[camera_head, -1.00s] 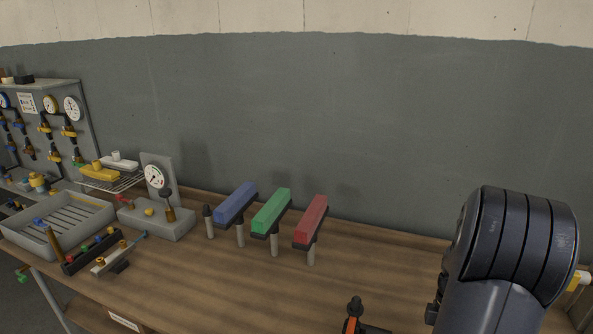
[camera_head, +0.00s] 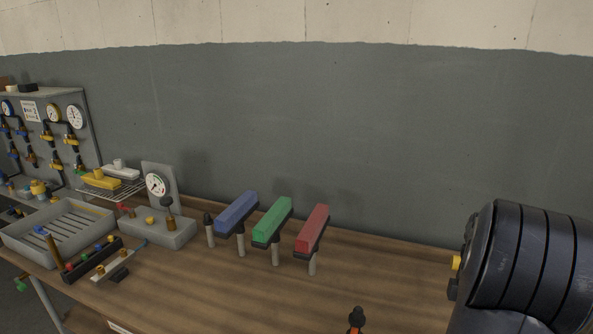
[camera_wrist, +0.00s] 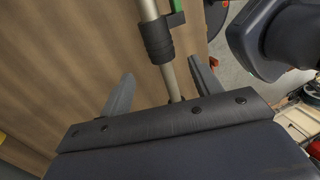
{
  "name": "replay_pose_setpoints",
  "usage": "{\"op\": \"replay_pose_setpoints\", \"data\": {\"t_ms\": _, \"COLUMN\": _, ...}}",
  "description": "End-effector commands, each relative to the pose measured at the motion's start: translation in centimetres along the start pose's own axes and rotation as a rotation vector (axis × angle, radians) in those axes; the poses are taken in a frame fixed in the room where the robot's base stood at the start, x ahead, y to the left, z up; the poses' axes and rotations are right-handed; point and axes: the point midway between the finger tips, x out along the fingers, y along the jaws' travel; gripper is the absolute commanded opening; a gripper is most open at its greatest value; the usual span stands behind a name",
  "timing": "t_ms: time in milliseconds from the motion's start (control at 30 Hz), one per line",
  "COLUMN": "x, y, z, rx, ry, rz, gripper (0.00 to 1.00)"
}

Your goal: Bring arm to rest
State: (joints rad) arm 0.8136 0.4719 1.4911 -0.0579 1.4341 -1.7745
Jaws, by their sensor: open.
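My gripper (camera_wrist: 162,68) shows only in the wrist view, with its two fingers spread apart. A pale metal rod with a black collar (camera_wrist: 157,42) runs between and beyond the fingers. I see no grip on it, and its distance from the fingers is unclear. My dark arm link (camera_head: 530,262) fills the lower right of the head view, in front of the wooden bench. The gripper itself is outside the head view.
Blue (camera_head: 236,212), green (camera_head: 272,220) and red (camera_head: 313,228) blocks sit on posts along the bench (camera_head: 220,290). A gauge block (camera_head: 157,230), a grey tray (camera_head: 60,238) and a valve panel (camera_head: 45,125) stand left. A black knob with orange (camera_head: 356,318) shows at the bottom edge.

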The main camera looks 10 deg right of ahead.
Motion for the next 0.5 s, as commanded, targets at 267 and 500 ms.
{"op": "replay_pose_setpoints", "data": {"t_ms": 267, "x": 1.9, "y": -0.1, "z": -0.1, "rx": 0.0, "ry": 0.002, "rz": -0.007, "gripper": 0.6}}
{"op": "replay_pose_setpoints", "data": {"t_ms": 500, "x": 6.7, "y": -0.1, "z": -0.1, "rx": 0.0, "ry": 0.002, "rz": -0.007, "gripper": 0.6}}
